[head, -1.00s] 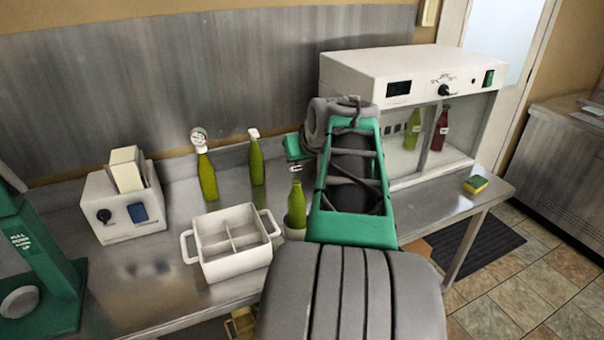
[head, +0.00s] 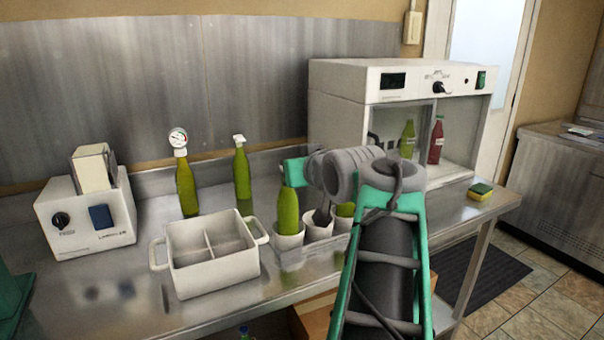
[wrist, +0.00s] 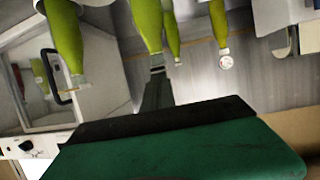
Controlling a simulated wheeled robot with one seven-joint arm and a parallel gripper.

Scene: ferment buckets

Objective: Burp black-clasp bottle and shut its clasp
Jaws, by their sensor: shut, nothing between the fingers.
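A green bottle (head: 288,212) stands upright in a white cup at the bench front. Another green bottle (head: 345,209) is partly hidden behind my arm in a cup to its right. My gripper (head: 294,172) is shut and empty, its green end just behind and above the first bottle's top. In the wrist view the scene is upside down, with my gripper (wrist: 165,120) across the lower part. A green bottle (wrist: 148,25) there has a pale top with something dark beside it, perhaps a black clasp. Another bottle (wrist: 65,40) has a pale top. I cannot tell whether any clasp is open.
A white divided crate (head: 213,275) sits left of the cups. Behind it stand a gauge-topped bottle (head: 187,185) and a pale-topped bottle (head: 242,172). A labeller (head: 85,215) is at left. A white cabinet (head: 340,90) with bottles inside and a sponge (head: 481,190) are at right.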

